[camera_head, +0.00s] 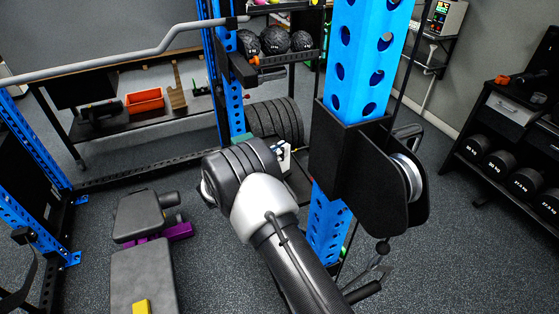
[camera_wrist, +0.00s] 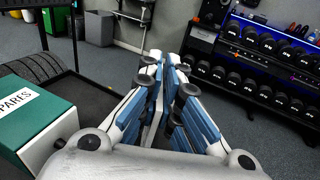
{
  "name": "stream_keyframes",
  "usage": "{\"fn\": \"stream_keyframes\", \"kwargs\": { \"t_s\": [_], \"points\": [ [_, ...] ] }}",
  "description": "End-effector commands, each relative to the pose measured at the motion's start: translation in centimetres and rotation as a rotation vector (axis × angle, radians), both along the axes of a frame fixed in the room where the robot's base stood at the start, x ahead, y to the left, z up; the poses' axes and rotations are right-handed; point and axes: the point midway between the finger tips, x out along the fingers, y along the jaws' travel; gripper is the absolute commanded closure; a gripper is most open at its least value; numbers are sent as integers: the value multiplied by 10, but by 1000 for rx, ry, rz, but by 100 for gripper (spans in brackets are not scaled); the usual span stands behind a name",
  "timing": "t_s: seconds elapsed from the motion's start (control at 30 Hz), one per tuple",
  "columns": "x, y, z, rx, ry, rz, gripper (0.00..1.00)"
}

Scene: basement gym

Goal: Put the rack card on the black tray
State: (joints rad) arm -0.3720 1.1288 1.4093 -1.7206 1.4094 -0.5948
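My gripper (camera_wrist: 168,62) points away from the wrist camera, its blue-padded fingers drawn together at the tips. I see no card between them, though a thin one could be hidden. In the head view only a small white and blue part of my gripper (camera_head: 284,156) shows past my wrist, left of the blue post. I cannot make out the rack card in either view. A flat black surface with a raised rim (camera_wrist: 88,100) lies low at the left of the wrist view; I cannot tell whether it is the black tray.
A blue perforated post (camera_head: 362,50) with a black pulley housing (camera_head: 345,150) stands close right of my arm. A grey bench (camera_head: 142,272) stands left, a dumbbell rack (camera_head: 500,165) right. Open floor lies between post and rack.

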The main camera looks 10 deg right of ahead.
Motion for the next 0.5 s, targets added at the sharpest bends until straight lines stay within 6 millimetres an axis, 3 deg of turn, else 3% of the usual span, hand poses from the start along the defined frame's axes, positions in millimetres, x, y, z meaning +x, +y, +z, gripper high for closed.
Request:
{"fn": "stream_keyframes", "kwargs": {
  "t_s": [0.03, 0.17, 0.5],
  "points": [
    [0, 0, -12, -1, 4, 0, 100],
    [0, 0, -29, -2, 2, 0, 100],
    [0, 0, -32, -1, 1, 0, 100]
  ]
}}
